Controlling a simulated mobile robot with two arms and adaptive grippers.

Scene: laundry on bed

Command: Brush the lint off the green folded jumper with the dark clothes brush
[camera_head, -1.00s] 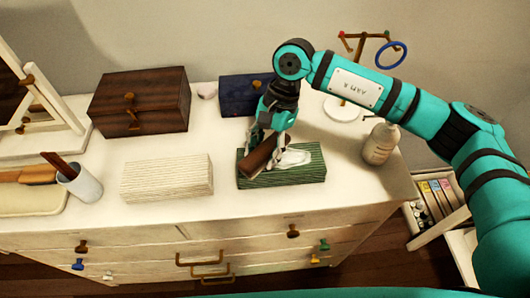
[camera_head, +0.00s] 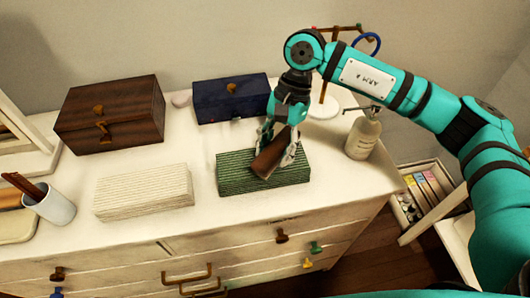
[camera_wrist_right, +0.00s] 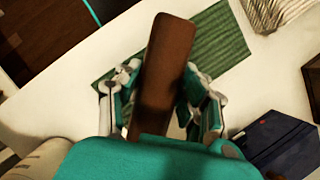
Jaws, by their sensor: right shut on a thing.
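The green folded jumper (camera_head: 235,177) lies flat on the white dresser top, its ribbed knit showing. My right gripper (camera_head: 279,152) is over its right half, shut on the dark brown clothes brush (camera_head: 268,160). The brush is tilted, with its lower end at the jumper; I cannot tell whether its bristles touch. In the right wrist view the brush (camera_wrist_right: 166,65) lies between the fingers (camera_wrist_right: 162,82), with the green jumper (camera_wrist_right: 220,42) behind it. No lint shows on the visible knit; the part under the brush and fingers is hidden. My left gripper is not in view.
A cream folded garment (camera_head: 143,192) lies left of the jumper. A brown box (camera_head: 110,117) and a blue box (camera_head: 229,101) stand behind. A pump bottle (camera_head: 363,136) stands to the right, near a jewellery stand (camera_head: 323,107). A cup (camera_head: 50,205) is at left.

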